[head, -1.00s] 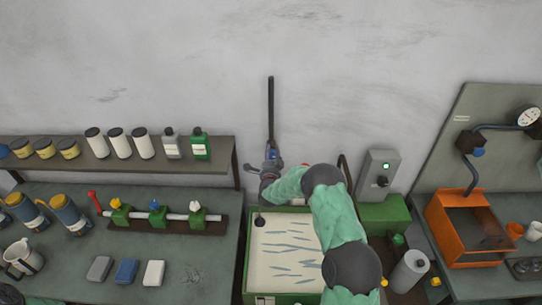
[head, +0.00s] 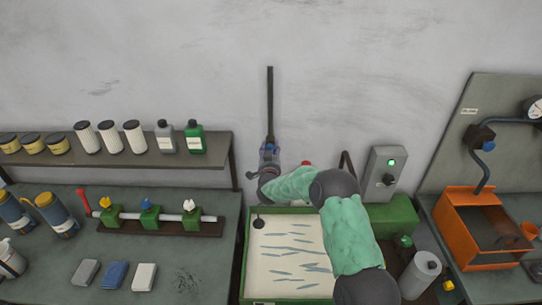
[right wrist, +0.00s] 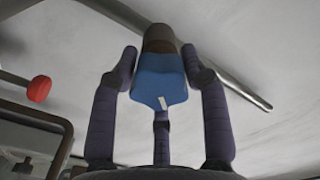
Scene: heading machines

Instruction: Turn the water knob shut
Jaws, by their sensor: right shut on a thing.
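The water knob (right wrist: 160,80) is blue with a white pointer mark, and it shows between my fingers in the right wrist view. It sits on a dark upright pipe (head: 270,100) against the wall, above the pale tray. My right gripper (head: 268,158) reaches it from the front, and it also shows in the right wrist view (right wrist: 163,68). Its fingers are shut on the knob from both sides. In the head view the gripper and arm hide most of the knob. My left gripper is out of view.
The green-framed tray (head: 248,255) lies below my right arm. A grey switch box (head: 386,170) with a green light is to its right, and an orange bin (head: 455,240) stands farther right. A shelf with bottles (head: 110,155) is at left. A red knob (right wrist: 39,88) is near the gripper.

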